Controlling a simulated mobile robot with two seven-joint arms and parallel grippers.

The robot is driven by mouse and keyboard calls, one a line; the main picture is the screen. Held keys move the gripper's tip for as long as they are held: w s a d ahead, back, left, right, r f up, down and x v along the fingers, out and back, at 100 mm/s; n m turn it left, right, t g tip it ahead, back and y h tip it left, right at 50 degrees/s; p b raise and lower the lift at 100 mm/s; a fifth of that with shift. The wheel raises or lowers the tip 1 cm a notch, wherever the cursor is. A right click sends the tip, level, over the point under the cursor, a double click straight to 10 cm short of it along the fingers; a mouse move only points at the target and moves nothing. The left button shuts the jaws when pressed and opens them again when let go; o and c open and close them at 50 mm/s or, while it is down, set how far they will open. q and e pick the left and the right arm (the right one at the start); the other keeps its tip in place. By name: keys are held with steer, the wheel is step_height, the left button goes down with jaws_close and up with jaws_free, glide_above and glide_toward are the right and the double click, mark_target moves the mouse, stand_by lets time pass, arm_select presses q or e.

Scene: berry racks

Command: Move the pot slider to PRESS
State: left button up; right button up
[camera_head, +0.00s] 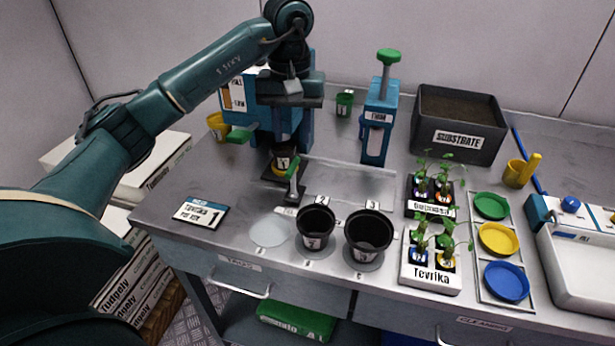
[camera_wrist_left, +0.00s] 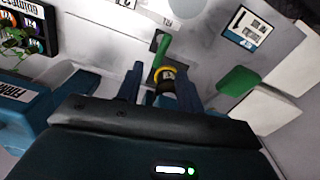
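A dark pot labelled 1 (camera_head: 283,157) stands on a small dark slider plate (camera_head: 270,173) at the left end of a clear track. The slider's green handle (camera_head: 293,167) sticks up in front of the pot. A blue machine (camera_head: 262,88) stands behind the pot, partly hidden by my left arm. My left gripper (camera_head: 288,132) points down above the pot. In the left wrist view its fingers (camera_wrist_left: 161,88) are apart, with the yellow-rimmed pot (camera_wrist_left: 165,74) and the green handle (camera_wrist_left: 162,46) beyond them. Any contact is unclear. My right gripper is not in view.
Two empty black pots (camera_head: 316,226) stand at the front. A blue dispenser (camera_head: 378,120) with a green knob stands behind the track. A substrate box (camera_head: 457,125), seedling trays (camera_head: 430,272) and coloured dishes (camera_head: 497,239) are to the right. A green lever (camera_head: 240,135) juts out at left.

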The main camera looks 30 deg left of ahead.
mark_target(294, 193)
arm_select(q)
step_height(294, 193, down, 13)
steer(key=shift+s+p, duration=0.1)
steer(key=shift+p, duration=0.6)
jaws_close()
stand_by(0.3)
